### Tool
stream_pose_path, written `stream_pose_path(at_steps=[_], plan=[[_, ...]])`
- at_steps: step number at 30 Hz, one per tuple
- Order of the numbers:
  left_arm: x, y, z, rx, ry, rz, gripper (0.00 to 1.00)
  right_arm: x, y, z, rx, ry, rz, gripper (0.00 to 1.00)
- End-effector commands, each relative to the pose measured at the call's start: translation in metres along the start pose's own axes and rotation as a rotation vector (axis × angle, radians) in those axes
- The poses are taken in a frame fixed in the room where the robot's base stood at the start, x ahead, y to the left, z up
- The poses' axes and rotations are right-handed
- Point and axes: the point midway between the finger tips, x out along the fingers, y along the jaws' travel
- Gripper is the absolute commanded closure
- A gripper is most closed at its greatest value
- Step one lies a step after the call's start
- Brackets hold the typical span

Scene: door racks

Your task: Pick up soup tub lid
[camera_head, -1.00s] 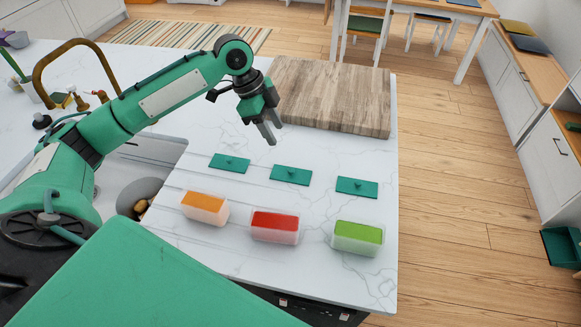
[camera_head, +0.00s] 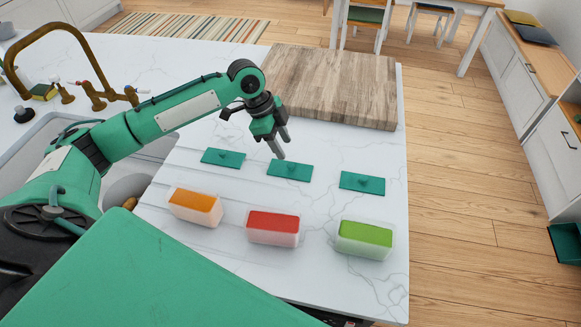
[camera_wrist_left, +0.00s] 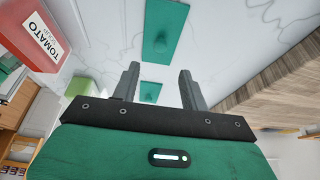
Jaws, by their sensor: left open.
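Three flat teal lids with small knobs lie in a row on the white counter: the left lid (camera_head: 223,158), the middle lid (camera_head: 290,171) and the right lid (camera_head: 362,182). In front of them stand an orange-topped tub (camera_head: 195,206), a red-topped tub (camera_head: 273,228) and a green-topped tub (camera_head: 364,239). The red tub, labelled tomato soup, also shows in the left wrist view (camera_wrist_left: 42,38). My left gripper (camera_head: 283,149) is open and empty, just above and behind the middle lid. Two lids show beyond its fingers in the left wrist view. My right gripper is not in view.
A thick wooden board (camera_head: 332,85) lies behind the lids. A sink with a brass tap (camera_head: 85,60) is at the left. The counter's right edge is close to the right lid and the green tub. Wooden floor lies beyond.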

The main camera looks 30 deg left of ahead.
Motion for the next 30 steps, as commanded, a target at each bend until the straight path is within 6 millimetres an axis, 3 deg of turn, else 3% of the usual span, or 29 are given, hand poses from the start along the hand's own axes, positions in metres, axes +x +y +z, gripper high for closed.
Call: stream_pose_path(at_steps=[8, 18, 26, 30], plan=[[0.022, 0.001, 0.001, 0.000, 0.000, 0.001, 0.55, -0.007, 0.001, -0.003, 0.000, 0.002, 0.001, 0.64], [0.066, 0.002, 0.008, 0.001, 0.001, 0.001, 0.55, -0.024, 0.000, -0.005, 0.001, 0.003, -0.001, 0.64], [0.069, 0.002, 0.009, 0.001, -0.001, -0.001, 0.55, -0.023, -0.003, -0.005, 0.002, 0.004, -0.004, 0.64], [0.069, 0.002, 0.008, 0.001, -0.001, 0.000, 0.83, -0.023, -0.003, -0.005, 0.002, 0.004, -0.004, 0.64]])
